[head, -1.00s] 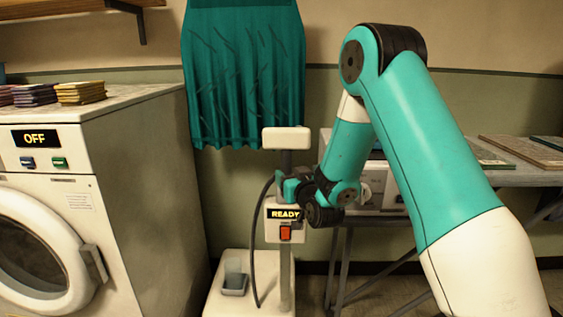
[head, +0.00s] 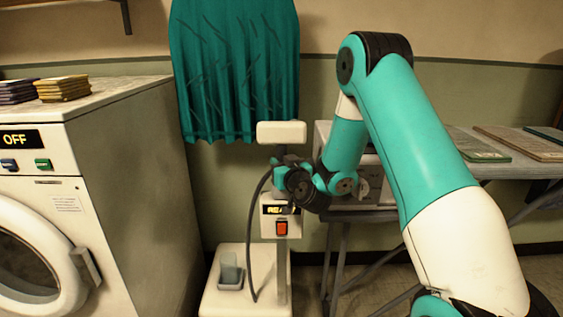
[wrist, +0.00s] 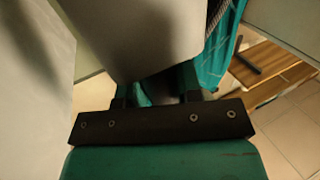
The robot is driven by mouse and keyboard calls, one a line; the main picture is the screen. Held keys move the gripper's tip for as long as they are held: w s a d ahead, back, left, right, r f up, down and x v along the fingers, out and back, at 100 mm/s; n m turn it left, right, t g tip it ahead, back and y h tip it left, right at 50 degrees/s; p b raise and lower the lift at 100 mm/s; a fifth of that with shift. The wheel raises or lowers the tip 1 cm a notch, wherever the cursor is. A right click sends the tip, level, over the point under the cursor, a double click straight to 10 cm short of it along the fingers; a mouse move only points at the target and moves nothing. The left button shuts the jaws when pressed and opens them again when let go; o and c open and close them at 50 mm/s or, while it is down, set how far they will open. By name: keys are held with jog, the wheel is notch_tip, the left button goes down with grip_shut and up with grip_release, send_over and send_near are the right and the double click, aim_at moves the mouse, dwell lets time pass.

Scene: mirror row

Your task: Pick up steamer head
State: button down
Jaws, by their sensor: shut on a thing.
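The steamer head (head: 281,132) is a cream-white block at the top of the steamer's grey pole. A dark hose (head: 252,240) curves down the left side of the pole. My gripper (head: 275,172) is just below the block, in front of the pole. In the wrist view, the pale steamer head (wrist: 145,40) fills the top centre, right over my gripper's fingers (wrist: 158,92). The fingers are shut on a part of it; the exact contact is dark and mostly hidden.
A white washer (head: 60,220) marked OFF stands left, with folded cloths (head: 64,88) on top. A teal wrinkled garment (head: 235,70) hangs behind. The steamer base (head: 225,302) holds a small cup (head: 230,270). A table (head: 505,168) with boards stands right.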

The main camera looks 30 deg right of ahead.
jog(key=shift+r, duration=0.15)
notch_tip(320, 180, up, 18)
jog(key=p, duration=1.4)
send_over(282, 122)
jog(key=shift+w, duration=0.1)
jog(key=shift+r+b, duration=0.5)
jog(key=shift+r, duration=0.4)
